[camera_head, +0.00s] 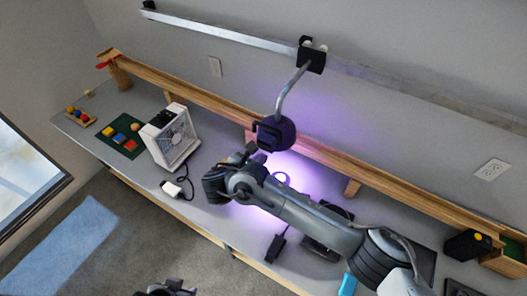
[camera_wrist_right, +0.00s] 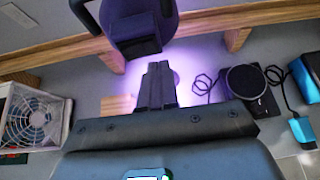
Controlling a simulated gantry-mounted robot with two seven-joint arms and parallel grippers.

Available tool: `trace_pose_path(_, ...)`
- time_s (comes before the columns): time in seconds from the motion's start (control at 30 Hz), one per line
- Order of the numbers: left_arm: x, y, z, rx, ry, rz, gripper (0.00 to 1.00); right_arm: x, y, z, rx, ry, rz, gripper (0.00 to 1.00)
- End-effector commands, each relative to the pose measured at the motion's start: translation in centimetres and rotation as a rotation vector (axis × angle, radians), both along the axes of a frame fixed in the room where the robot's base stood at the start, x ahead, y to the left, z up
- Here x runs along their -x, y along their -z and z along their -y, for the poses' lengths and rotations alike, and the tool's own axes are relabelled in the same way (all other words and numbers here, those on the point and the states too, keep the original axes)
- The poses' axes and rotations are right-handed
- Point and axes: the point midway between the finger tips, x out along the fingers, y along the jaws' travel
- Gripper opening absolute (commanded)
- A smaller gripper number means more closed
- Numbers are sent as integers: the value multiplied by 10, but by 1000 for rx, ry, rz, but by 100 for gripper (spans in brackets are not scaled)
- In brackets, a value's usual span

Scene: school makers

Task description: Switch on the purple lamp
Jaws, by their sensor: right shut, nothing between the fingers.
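The purple lamp (camera_head: 273,133) has a dark purple head on a grey bent arm that hangs from a wall rail. Purple light glows on the bench and wall below it. In the right wrist view the lamp head (camera_wrist_right: 140,28) is straight ahead, with a black part at its lower front. My right gripper (camera_head: 251,151) is shut and empty, just below and left of the lamp head. Its closed fingers (camera_wrist_right: 157,72) point toward the lamp; whether they touch it I cannot tell. A dark part of my left arm, seemingly its gripper (camera_head: 168,288), shows at the bottom edge, its fingers unclear.
A white fan box (camera_head: 172,140) stands left of my right gripper, with a white plug (camera_head: 172,188) on a cable nearby. A green mat (camera_head: 120,137) with coloured blocks lies farther left. A black pedal-like device (camera_wrist_right: 248,85) and a blue item (camera_wrist_right: 303,78) lie to the right.

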Motion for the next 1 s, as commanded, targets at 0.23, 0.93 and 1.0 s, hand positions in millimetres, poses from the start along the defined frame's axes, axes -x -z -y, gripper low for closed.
trace_pose_path(0.23,1,-3,-1,-4,3,-1,43,41,-19,-18,-5,-6,-2,0)
trace_pose_path(0.93,0,-22,-3,-13,8,2,43,88,-50,-34,0,-2,0,0)
trace_pose_path(1.0,0,-22,-3,-11,7,2,43,88,-50,-34,0,-2,0,0)
